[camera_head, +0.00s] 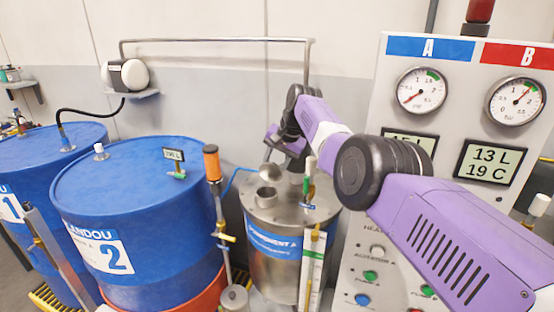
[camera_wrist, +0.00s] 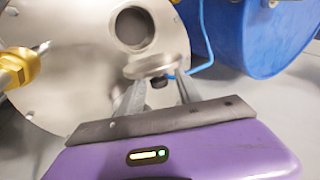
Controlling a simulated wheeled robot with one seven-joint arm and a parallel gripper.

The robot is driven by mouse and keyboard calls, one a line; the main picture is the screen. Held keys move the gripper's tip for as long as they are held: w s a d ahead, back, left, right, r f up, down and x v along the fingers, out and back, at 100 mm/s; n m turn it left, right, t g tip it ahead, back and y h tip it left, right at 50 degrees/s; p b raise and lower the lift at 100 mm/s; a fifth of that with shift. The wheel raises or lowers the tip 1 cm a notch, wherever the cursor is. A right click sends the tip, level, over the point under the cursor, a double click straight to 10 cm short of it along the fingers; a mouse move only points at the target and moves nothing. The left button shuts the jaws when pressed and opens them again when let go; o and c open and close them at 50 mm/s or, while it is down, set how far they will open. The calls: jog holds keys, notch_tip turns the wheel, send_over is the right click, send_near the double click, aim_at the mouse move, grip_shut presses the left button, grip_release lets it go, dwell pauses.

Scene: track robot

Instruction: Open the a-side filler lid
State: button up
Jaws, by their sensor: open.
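The a-side tank is a steel drum (camera_head: 282,270) with a blue "Component A" band, in the middle of the head view. Its round filler opening (camera_wrist: 133,28) shows dark and uncovered in the wrist view. The filler lid (camera_wrist: 152,64) stands tilted up at the opening's edge, seen nearly edge-on; the lid also shows in the head view (camera_head: 270,172). A dark knob (camera_wrist: 159,83) sits on its near side. My gripper (camera_wrist: 160,77) is open, its fingers to either side of the knob; whether they touch the lid cannot be told.
Blue drums (camera_head: 150,190) stand left of the tank. An orange-topped level rod (camera_head: 212,165) and a brass fitting (camera_wrist: 20,66) are close by. A gauge panel (camera_head: 377,220) stands on the right, behind my arm. A pipe (camera_head: 215,40) runs along the wall.

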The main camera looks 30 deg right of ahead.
jog(key=shift+p+v, duration=0.45)
jog(key=shift+v, duration=0.8)
jog(key=shift+b+v, duration=0.55)
jog(key=shift+v, duration=1.95)
